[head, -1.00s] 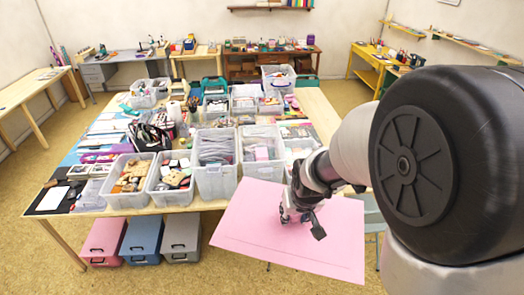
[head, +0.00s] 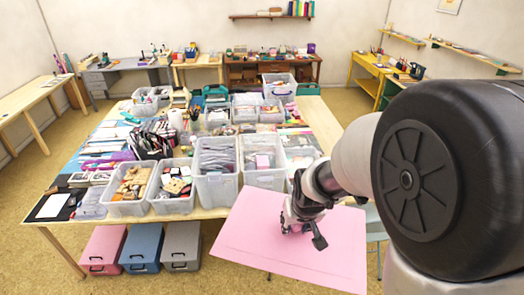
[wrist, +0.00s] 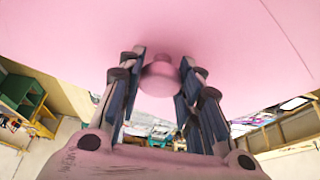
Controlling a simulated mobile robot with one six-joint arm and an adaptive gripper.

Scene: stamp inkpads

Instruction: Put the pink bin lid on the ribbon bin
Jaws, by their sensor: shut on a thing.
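The pink bin lid (head: 265,245) is a wide flat panel, held in the air in front of the table's near edge in the head view. My gripper (head: 297,222) is above its upper face. In the wrist view the gripper's fingers (wrist: 161,75) are shut around the lid's round pink knob (wrist: 160,82), and the lid's face (wrist: 180,30) fills the top. Several clear open bins stand on the table. One front bin (head: 216,190) holds grey material, and another (head: 247,180) holds pink and white things. I cannot tell which is the ribbon bin.
The wooden table (head: 55,226) is crowded with bins and craft supplies. The lid's far edge overlaps the front bins in the picture. Pink (head: 103,248), blue (head: 141,246) and grey (head: 181,244) lidded boxes stand on the floor at the table's front. Floor at the lower left is clear.

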